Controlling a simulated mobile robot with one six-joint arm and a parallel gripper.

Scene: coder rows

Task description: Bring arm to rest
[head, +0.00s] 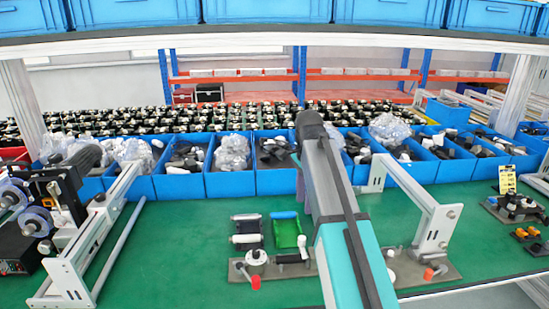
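My arm reaches up from the bottom centre of the head view, over the green workbench (180,265), toward the row of blue bins. Its teal and grey links fill the middle of the picture. My gripper is not visible; the far end of the arm is a dark rounded part in front of the bins. Whether the gripper is empty or holds something does not show.
Blue bins (178,187) with parts and plastic bags line the bench's back. A fixture plate (290,272) lies under my arm beside a green tray (286,233). A metal bracket (436,226) stands right; a coder machine (62,200) stands left. Blue crates (268,11) sit overhead.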

